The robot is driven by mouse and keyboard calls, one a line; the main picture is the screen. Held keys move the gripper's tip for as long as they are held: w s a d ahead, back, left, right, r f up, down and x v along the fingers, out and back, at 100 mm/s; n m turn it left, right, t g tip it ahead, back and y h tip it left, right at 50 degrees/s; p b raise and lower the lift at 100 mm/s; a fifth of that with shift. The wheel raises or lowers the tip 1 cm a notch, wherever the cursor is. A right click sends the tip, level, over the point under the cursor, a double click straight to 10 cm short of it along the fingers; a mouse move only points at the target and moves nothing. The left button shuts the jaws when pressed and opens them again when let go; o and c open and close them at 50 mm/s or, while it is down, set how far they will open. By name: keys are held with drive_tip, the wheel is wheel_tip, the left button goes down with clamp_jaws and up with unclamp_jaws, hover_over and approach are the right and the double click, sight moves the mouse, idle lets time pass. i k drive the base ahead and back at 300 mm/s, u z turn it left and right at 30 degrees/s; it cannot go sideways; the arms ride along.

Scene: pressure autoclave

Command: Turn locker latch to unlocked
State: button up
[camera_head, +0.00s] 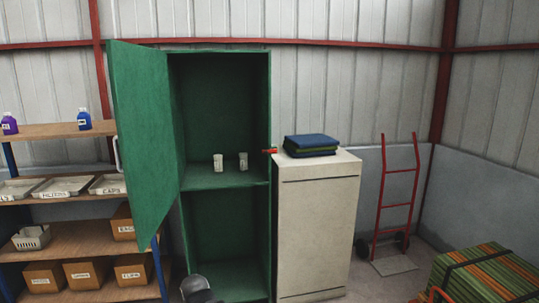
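A tall green locker (262,110) stands at the centre, with its green door (143,140) swung wide open to the left. The door has a pale handle (117,154). A small red latch (269,151) sticks out at the locker's right front edge, about level with the shelf; its exact setting is too small to tell. My gripper is not clearly seen; only a grey rounded part, possibly of my arm, shows at the bottom edge in front of the locker.
Two white cups (218,162) stand on the locker shelf. A beige cabinet (318,230) with folded cloths (310,145) stands close on the right. A shelf rack (60,131) with bottles and boxes is left. A red hand truck (397,200) and striped stack (490,275) are right.

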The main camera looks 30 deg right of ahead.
sight(265, 153)
drive_tip(key=i, duration=0.95)
drive_tip(key=u, duration=0.05)
